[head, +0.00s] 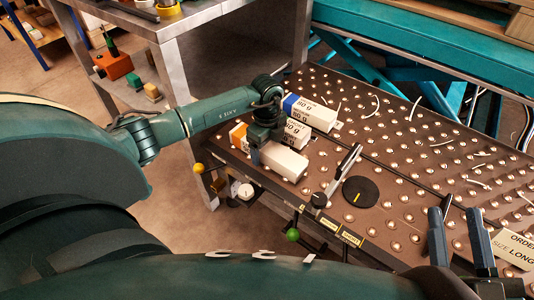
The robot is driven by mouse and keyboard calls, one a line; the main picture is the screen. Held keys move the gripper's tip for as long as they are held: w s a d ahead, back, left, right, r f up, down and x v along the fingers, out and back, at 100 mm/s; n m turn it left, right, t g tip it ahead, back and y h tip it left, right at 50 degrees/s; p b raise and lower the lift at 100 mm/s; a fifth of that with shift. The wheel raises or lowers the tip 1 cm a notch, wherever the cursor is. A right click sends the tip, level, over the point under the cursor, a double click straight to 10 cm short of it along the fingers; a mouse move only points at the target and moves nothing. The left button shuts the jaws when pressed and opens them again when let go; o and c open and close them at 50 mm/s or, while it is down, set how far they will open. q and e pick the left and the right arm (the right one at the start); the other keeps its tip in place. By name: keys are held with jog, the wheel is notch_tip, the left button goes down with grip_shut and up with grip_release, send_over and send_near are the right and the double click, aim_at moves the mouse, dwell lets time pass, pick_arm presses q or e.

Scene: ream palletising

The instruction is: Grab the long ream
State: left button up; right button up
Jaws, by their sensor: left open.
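Several white paper reams lie side by side at the left end of the ball-studded table. The back ream (312,113) has a blue end and an "80 g" label. A middle ream (298,133) lies in front of it, partly hidden. A plain white front ream (284,161) lies nearest, and an orange end (238,135) shows left of my gripper. I cannot tell whether these two join behind it. My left gripper (262,148) is open, pointing down over the front reams; its fingertips are mostly hidden. My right gripper (458,222) is open and empty at the lower right.
A card reading "ORDER SIZE LONG" (512,248) lies at the right. A grey metal bench (178,75) stands behind my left arm. The ball table's middle (400,150) holds only thin white strips.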

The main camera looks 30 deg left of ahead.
pick_arm(q)
jog(key=shift+r, duration=0.15)
jog(key=c, duration=1.4)
